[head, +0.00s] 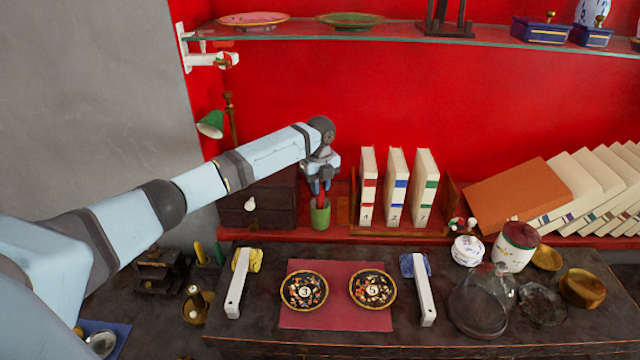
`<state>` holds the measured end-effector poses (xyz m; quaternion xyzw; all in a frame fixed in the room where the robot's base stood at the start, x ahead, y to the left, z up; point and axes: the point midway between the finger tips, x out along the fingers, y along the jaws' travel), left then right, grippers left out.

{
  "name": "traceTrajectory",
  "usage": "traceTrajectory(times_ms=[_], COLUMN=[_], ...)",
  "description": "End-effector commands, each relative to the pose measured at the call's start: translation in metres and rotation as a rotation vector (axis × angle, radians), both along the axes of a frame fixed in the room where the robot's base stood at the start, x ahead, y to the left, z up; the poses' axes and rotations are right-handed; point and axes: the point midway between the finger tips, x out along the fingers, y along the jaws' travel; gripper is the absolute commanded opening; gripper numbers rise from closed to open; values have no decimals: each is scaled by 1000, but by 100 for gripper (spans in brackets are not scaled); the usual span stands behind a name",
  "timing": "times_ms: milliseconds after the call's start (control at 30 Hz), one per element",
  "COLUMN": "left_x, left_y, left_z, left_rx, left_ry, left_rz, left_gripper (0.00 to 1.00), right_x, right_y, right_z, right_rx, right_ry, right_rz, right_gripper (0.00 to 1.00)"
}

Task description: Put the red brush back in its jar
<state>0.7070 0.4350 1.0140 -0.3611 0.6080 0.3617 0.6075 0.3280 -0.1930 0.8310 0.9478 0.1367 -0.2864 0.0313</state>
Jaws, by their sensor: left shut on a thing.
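The red brush (321,200) is upright, with its lower end at the mouth of the green jar (320,216). The jar stands on the red shelf between the dark drawer box and the books. My left gripper (320,186) is directly above the jar and is shut on the red brush. The gripper hides the brush's upper part, and I cannot tell how deep its lower end sits in the jar. My right gripper is not in the head view.
A dark drawer box (257,208) stands left of the jar, and upright books (396,188) stand to its right. In front, a dark table holds a red mat (335,312) with two decorated plates. A glass shelf (400,32) runs above.

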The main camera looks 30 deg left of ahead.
Motion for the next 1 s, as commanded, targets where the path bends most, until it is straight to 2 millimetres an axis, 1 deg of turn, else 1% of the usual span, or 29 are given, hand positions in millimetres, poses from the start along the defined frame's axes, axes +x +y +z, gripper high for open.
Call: traceTrajectory(times_ms=[300,333,433,767,867,1000], left_x=[0,0,0,1,1,1], left_y=[0,0,0,0,0,0], left_z=[-2,-3,-2,1,11,37], left_rx=[0,0,0,0,1,0], left_ry=[-1,-1,-1,-2,-3,-6], left_rz=[0,0,0,-1,-1,-2], left_gripper=[0,23,46,47,47,47], right_x=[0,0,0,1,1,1], right_y=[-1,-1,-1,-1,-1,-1], right_z=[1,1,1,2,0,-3], right_rx=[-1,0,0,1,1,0], right_ry=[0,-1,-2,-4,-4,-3], right_rz=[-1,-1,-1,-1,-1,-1], right_gripper=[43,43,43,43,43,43])
